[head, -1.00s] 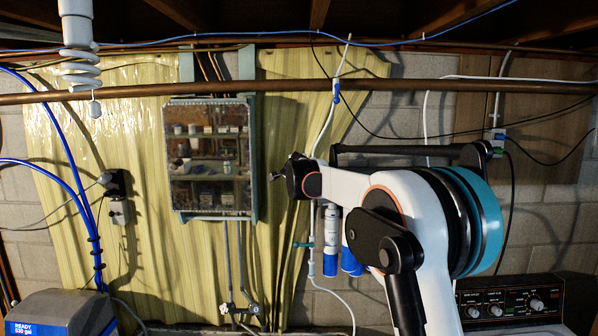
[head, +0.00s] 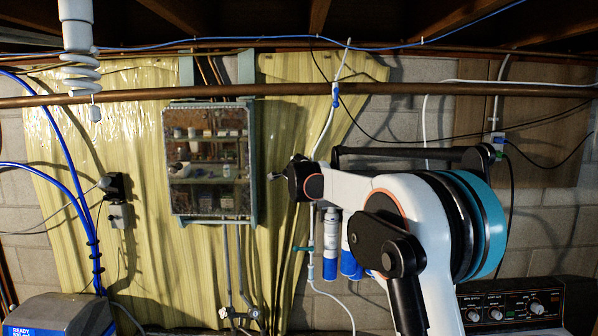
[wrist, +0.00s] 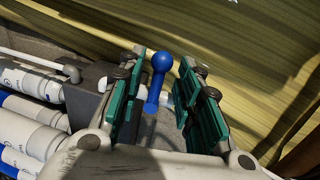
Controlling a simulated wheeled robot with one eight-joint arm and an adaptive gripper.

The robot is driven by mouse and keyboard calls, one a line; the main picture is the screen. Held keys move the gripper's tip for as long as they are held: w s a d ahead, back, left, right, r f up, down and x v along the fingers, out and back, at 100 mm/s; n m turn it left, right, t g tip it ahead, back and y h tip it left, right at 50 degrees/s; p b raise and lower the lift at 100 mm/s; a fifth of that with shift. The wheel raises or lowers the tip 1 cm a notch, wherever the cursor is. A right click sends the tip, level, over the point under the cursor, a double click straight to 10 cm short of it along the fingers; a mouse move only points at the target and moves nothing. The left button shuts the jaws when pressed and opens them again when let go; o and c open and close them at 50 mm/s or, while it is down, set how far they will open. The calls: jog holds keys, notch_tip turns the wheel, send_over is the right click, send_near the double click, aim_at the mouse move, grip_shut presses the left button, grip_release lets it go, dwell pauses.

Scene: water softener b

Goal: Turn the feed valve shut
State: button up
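A blue lever with a round ball end (wrist: 160,80), apparently the feed valve's handle, stands between my fingers in the wrist view. White pipe stubs show on both sides of it. My gripper (wrist: 160,95) is open, its green-padded fingers left and right of the lever. I see gaps on both sides and no clear contact.
White and blue filter canisters (wrist: 25,130) lie close on the left in the wrist view; they also show in the head view (head: 331,233). Yellow corrugated sheeting (wrist: 240,40) is behind. A glass-fronted cabinet (head: 208,160) hangs left of my arm. A copper pipe (head: 200,94) crosses above.

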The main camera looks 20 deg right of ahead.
jog(key=shift+s, duration=0.1)
jog(key=v, duration=1.2)
dwell(0.4)
jog(key=s+a+f+n+g+y+b, duration=0.1)
jog(key=s+f+n+b, duration=0.6)
jog(key=s+f, duration=0.9)
jog(key=s+a+f+n+g+y+b, duration=0.2)
jog(key=s+a+f+n+g+b, duration=0.2)
jog(key=s+f+n+b, duration=0.3)
jog(key=s+a+f+n+g+y+b, duration=0.1)
jog(key=s+a+f+n+g+b, duration=0.2)
jog(key=s+f, duration=2.3)
notch_tip(320, 180, down, 4)
jog(key=n+b, duration=0.4)
jog(key=b, duration=0.6)
jog(key=shift+a+n+y, duration=0.35)
jog(key=shift+n+y, duration=0.05)
jog(key=shift+f, duration=0.15)
